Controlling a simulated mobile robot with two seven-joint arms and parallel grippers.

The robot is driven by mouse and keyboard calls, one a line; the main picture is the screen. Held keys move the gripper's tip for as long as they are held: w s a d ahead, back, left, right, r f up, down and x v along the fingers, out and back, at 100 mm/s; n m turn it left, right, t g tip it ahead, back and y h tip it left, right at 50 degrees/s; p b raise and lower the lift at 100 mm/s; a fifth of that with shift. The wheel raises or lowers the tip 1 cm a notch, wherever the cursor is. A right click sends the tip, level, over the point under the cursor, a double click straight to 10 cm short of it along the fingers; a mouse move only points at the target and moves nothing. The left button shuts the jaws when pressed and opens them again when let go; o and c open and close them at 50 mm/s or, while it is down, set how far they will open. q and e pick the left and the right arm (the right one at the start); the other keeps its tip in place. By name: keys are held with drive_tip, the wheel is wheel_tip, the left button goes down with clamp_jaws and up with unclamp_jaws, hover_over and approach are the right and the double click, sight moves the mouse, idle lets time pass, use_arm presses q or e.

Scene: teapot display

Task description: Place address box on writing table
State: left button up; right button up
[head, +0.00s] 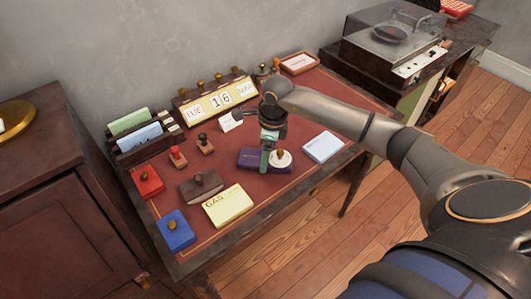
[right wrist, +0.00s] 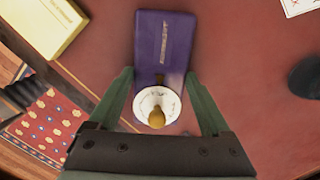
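The purple address box (head: 249,156) lies flat on the red top of the writing table (head: 300,100), with a white round dial and gold knob (head: 281,158) at one end. In the right wrist view the box (right wrist: 165,45) shows gold lettering, too blurred to read surely. My right gripper (head: 268,150) is over the box, pointing down. In the right wrist view its two fingers (right wrist: 158,76) are apart, one on each side of the box's dial end. I cannot tell whether they touch it. My left gripper is not in view.
A yellow box (head: 229,205) and a light blue box (head: 322,147) lie on either side. Stamps, a red box (head: 147,181), a blue box (head: 175,230), a letter rack (head: 138,132) and a calendar (head: 218,100) crowd the table. A record player (head: 395,38) stands at the back right.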

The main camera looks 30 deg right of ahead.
sight(271, 157)
drive_tip(key=shift+o, duration=1.3)
drive_tip(key=shift+r, duration=0.1)
wheel_tip(271, 157, up, 12)
drive_tip(key=s+d, duration=0.1)
drive_tip(key=shift+p, duration=0.4)
